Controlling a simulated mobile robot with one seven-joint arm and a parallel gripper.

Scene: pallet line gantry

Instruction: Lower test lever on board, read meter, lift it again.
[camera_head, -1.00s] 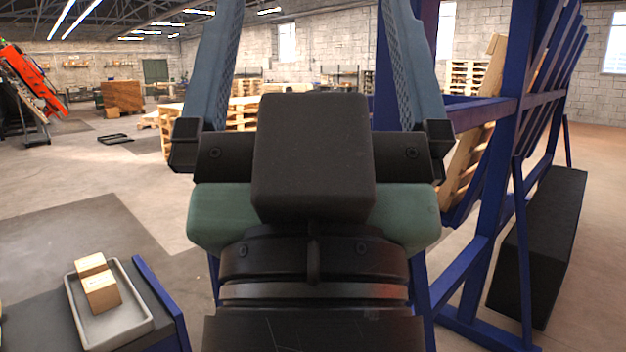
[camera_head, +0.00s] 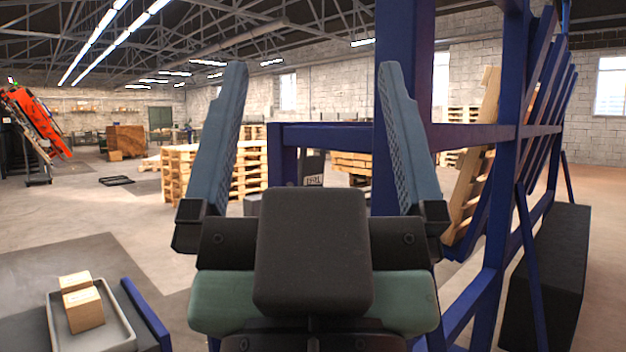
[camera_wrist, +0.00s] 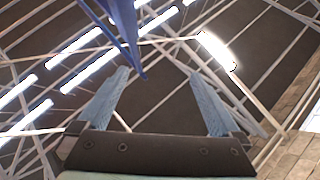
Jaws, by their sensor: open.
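My gripper (camera_head: 312,70) is open and empty, its two blue-grey fingers pointing up in the head view. A small dark panel (camera_head: 313,166) with a light label that seems to read "TEST" (camera_head: 313,181) shows between the fingers, beyond my gripper and beside a blue frame. My gripper's body hides what lies below it. I cannot make out a lever or a meter. In the wrist view my open gripper (camera_wrist: 159,73) faces the ceiling, and a blue beam (camera_wrist: 124,35) reaches down between the fingers, apart from them as far as I can see.
Blue gantry posts and rails (camera_head: 507,150) stand close on the right, with a leaning pallet (camera_head: 473,170) and a black block (camera_head: 548,275). A grey tray (camera_head: 118,330) with small cartons (camera_head: 83,308) is at lower left. Stacked pallets (camera_head: 180,175) stand behind; open floor lies left.

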